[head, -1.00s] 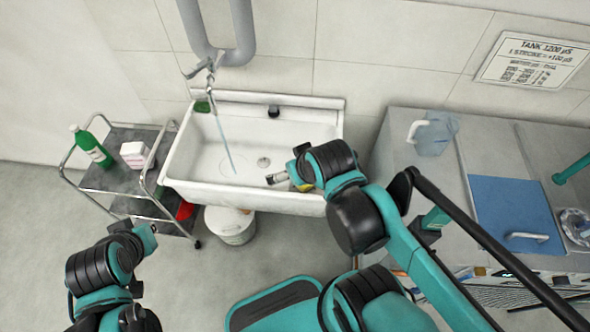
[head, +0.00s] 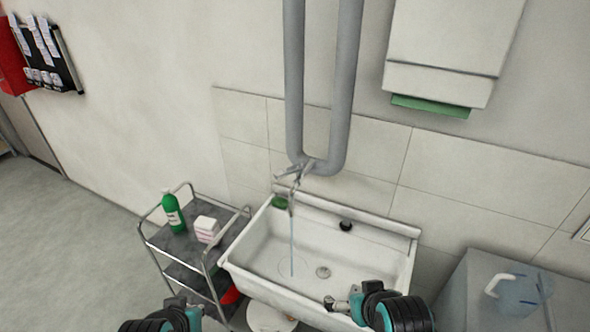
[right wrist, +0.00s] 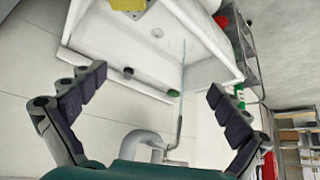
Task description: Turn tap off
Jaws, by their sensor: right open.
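The metal tap (head: 297,174) sits on the wall below the grey pipes, above the white sink (head: 232,262). A thin stream of water (head: 292,246) runs from its spout into the basin. In the right wrist view the tap (right wrist: 174,154) is at the bottom centre, partly cut off by my wrist, with the water (right wrist: 183,68) beyond it. My right gripper (head: 335,304) is over the sink's front side, apart from the tap. Its fingers (right wrist: 158,82) are spread and empty. My left gripper (head: 187,305) is low in front of the trolley; its jaws are unclear.
A metal trolley (head: 183,246) with a green bottle (head: 174,214) and a white box (head: 207,228) stands left of the sink. A counter with a clear jug (head: 520,294) is at the right. A towel dispenser (head: 450,50) hangs above.

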